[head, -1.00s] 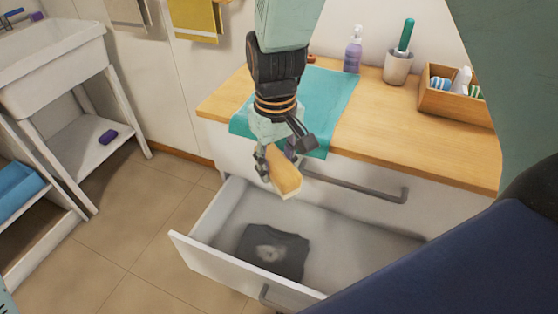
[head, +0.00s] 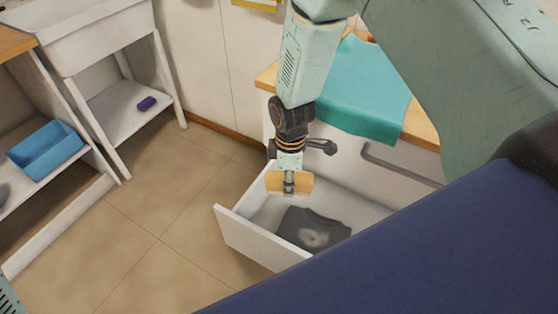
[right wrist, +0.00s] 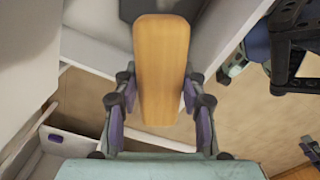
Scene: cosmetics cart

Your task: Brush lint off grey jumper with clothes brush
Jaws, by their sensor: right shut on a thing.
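The grey jumper (head: 298,222) lies folded in the open white drawer (head: 240,238), with a pale lint patch on its near part. My right gripper (head: 289,186) points down above the drawer's left end, shut on the wooden clothes brush (head: 302,183). The brush is apart from the jumper, above and slightly left of it in the head view. In the right wrist view the brush's wooden back (right wrist: 160,60) sits between the gripper's two fingers, and a dark grey patch at the top edge may be the jumper.
A teal cloth (head: 365,95) hangs over the wooden counter above the drawer, beside a grey handle (head: 400,168). At left, a white stand holds a purple item (head: 147,103), and a blue bin (head: 45,150) sits on a shelf. The tiled floor between is clear.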

